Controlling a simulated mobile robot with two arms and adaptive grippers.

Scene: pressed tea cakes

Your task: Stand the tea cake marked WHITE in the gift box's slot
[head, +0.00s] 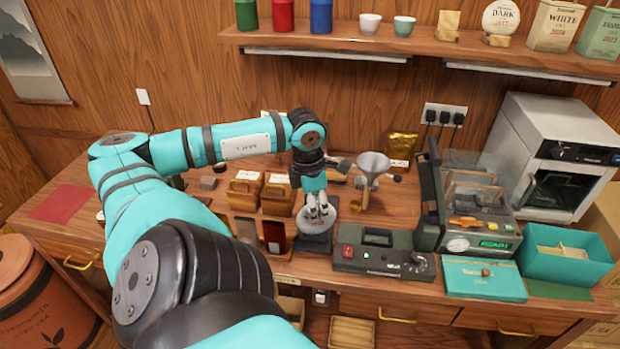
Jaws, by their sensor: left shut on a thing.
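My left gripper (319,211) reaches down over the middle of the table and is shut on a pale round tea cake (314,222). The fingers cover part of its face, and its marking cannot be read. The cake is above or on a small dark stand (315,246); I cannot tell if they touch. The open teal gift box (598,266) is at the right end of the table, with a pale insert (563,251) inside. A teal lid (484,280) lies to its left. My right gripper is not in view.
A dark green device with knobs (384,254) lies right of the cake. A clear-covered machine (470,200) stands between the cake and the gift box. Wooden caddies (243,192) and a funnel (373,165) are nearby. A shelf (420,42) with tins runs above.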

